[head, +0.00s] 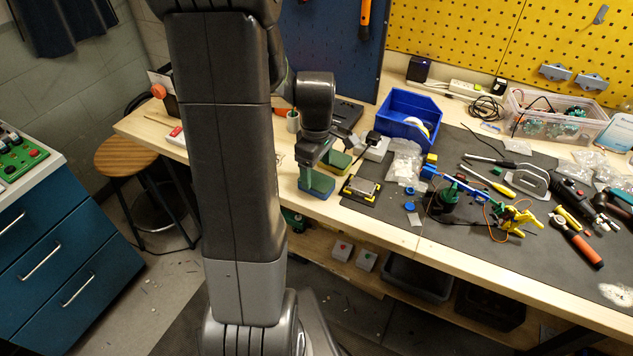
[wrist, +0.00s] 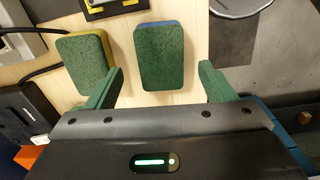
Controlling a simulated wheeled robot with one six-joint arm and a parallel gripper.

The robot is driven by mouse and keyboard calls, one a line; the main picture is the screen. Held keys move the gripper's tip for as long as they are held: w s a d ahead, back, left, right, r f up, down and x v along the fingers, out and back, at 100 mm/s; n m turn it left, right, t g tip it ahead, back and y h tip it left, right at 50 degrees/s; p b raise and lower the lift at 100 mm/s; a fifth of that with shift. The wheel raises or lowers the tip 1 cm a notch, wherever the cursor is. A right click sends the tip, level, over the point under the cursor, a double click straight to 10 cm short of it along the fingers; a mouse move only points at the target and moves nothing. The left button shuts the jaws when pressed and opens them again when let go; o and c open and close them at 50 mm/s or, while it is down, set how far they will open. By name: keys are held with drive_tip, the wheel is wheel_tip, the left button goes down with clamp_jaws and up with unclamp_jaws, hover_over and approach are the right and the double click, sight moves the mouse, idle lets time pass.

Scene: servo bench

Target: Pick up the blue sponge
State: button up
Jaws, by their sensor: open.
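The blue sponge (wrist: 159,57) has a dark green top face, with a blue edge showing at its far side. It lies on the pale wood bench and also shows in the head view (head: 316,182), near the bench's front edge. My gripper (wrist: 161,70) is open and empty. In the wrist view its green fingers stand left and right of the blue sponge, with gaps on both sides. In the head view my gripper (head: 315,160) is just above or at the sponge; its exact height I cannot tell.
A similar green-topped yellow sponge (wrist: 84,61) lies close by, just outside the left finger in the wrist view. A black and yellow device (head: 361,190) sits beside the sponges. A blue bin (head: 392,112) stands behind. A dark mat (head: 470,235) with many tools covers the right.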

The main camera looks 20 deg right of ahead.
sight(317, 180)
drive_tip(key=shift+f, duration=1.5)
drive_tip(key=c, duration=1)
drive_tip(key=shift+c, duration=0.3)
wheel_tip(317, 180, up, 10)
